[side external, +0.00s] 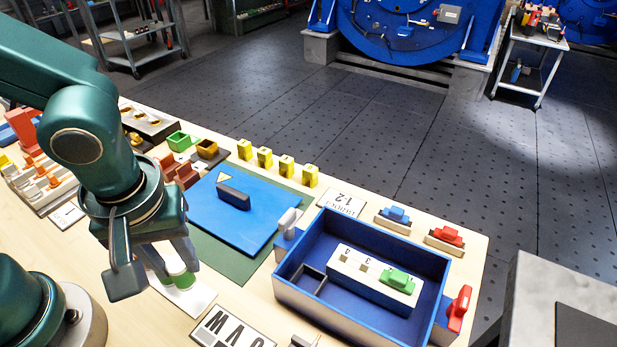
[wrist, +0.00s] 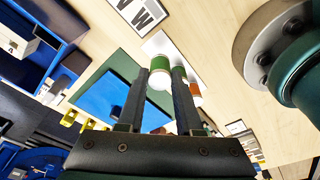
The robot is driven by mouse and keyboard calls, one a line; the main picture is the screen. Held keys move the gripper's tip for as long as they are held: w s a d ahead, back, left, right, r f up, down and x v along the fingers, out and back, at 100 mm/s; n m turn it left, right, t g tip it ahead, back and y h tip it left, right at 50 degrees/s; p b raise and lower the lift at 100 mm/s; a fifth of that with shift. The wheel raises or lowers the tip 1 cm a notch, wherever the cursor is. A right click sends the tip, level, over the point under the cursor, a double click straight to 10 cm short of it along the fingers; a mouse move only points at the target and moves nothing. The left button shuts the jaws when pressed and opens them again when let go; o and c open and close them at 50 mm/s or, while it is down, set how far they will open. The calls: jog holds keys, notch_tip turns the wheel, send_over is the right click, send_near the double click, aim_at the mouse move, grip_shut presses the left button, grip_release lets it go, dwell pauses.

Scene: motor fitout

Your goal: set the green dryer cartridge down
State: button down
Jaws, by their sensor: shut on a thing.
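The green dryer cartridge (wrist: 160,64), a white cylinder with a green band, is between the two fingers of my gripper (wrist: 161,76) in the wrist view. My gripper is shut on it. In the side view my gripper (side external: 170,268) points down and the cartridge (side external: 182,279) shows at its fingertips, partly hidden by the fingers. It is over or on a white plate (side external: 197,301) on the bench; I cannot tell whether it touches. An orange-banded cylinder (wrist: 194,90) shows beside the right finger in the wrist view, partly hidden.
A green mat (side external: 208,248) with a blue panel (side external: 260,229) lies right of the gripper. A blue box (side external: 320,299) holding a white block stands farther right. A lettered card (side external: 229,329) lies in front of the plate. Parts racks and yellow blocks (side external: 265,157) line the bench's far side.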

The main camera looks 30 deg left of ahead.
aim_at(175, 268)
jog(key=shift+f, duration=1.75)
jog(key=shift+f, duration=0.15)
jog(key=c, duration=0.6)
grip_release()
